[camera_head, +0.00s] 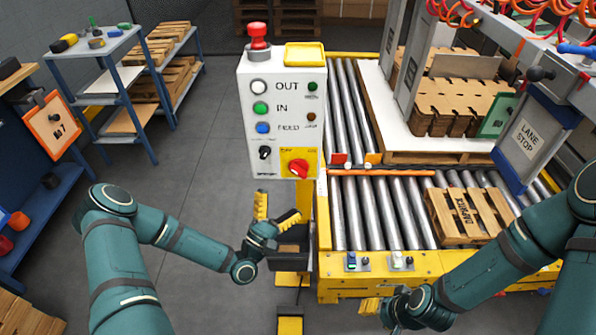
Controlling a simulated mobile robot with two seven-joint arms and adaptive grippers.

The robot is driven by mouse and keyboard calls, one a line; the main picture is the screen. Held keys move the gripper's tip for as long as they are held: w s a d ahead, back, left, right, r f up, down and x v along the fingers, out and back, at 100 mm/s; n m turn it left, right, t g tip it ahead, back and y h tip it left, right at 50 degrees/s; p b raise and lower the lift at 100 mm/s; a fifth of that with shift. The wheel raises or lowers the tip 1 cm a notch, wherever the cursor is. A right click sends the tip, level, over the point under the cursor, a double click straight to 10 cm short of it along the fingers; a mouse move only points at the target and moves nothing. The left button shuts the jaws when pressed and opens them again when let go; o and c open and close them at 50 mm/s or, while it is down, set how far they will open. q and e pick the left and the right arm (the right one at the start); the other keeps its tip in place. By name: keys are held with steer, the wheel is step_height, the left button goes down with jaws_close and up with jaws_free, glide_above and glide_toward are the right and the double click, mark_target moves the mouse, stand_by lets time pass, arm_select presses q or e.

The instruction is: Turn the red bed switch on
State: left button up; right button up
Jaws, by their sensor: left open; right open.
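On the yellow roller-bed frame, a small red piece (338,159) and an orange one (374,159) sit at the mid rail; they are too small to tell their state. A red rotary knob (299,168) sits on a yellow plate low on the white control panel (259,140). I cannot tell which of these is the red bed switch. My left gripper (276,210) is open and empty, with its yellow fingers pointing up below the panel, apart from it. My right gripper (372,306) is open, low in front of the conveyor; its fingers are partly hidden.
The panel also carries a red mushroom button (258,38) and several lamps. Small switch units (351,262) (398,261) sit on the conveyor's yellow front edge. A dark bin (291,262) hangs behind my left gripper.

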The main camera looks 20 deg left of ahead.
mark_target(299, 175)
arm_select(q)
steer(key=x, duration=0.9)
steer(key=shift+w+r, duration=0.1)
steer(key=shift+r, duration=0.05)
steer(key=c, duration=1.2)
